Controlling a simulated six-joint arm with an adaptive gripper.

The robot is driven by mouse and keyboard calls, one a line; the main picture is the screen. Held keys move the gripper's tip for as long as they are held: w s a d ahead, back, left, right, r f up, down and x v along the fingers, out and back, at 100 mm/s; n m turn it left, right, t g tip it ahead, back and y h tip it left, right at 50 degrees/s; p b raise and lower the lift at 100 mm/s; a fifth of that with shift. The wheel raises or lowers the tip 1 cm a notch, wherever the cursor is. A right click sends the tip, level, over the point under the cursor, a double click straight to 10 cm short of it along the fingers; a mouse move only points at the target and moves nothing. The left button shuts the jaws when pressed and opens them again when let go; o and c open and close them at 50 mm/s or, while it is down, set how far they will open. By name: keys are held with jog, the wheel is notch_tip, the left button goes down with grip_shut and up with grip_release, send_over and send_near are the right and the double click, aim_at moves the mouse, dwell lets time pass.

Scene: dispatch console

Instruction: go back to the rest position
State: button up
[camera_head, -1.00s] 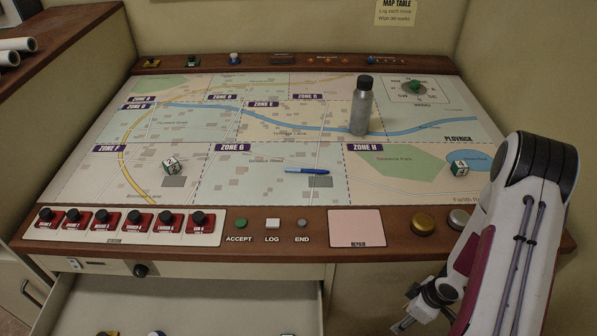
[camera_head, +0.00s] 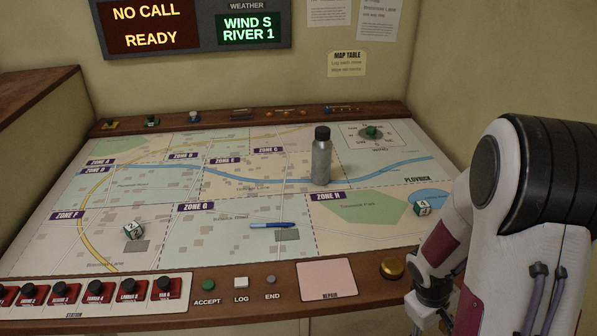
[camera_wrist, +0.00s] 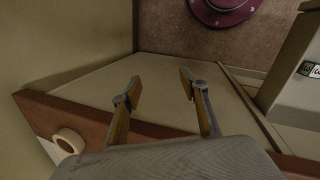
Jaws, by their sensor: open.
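My gripper (camera_wrist: 158,88) is open in the wrist view, with its two fingers apart and nothing between them. In the head view my white and maroon arm stands at the right, beside the map table's (camera_head: 180,280) front right corner. The wrist part hangs in front of the table's front edge, and the fingertips are cut off or hidden at the bottom of that view. No rest mark shows.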

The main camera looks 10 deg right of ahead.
jog(key=s+a+r+m+t+y, duration=0.1)
jog(key=s+a+r+t, duration=0.1)
jog(key=a+r, duration=0.4)
jog(key=s+a+r+m+t+y, duration=0.1)
jog(key=s+a+r, duration=0.4)
jog(key=r, duration=0.6)
jog(key=s+a+r+m+t, duration=0.1)
jog(key=s+a+r+t, duration=0.1)
jog(key=s+a+r, duration=0.2)
jog(key=a+r, duration=0.3)
jog(key=r, duration=0.2)
jog(key=shift+a+r+t+y, duration=0.2)
jog(key=shift+r+t+y, duration=0.15)
jog(key=shift+t+y, duration=0.05)
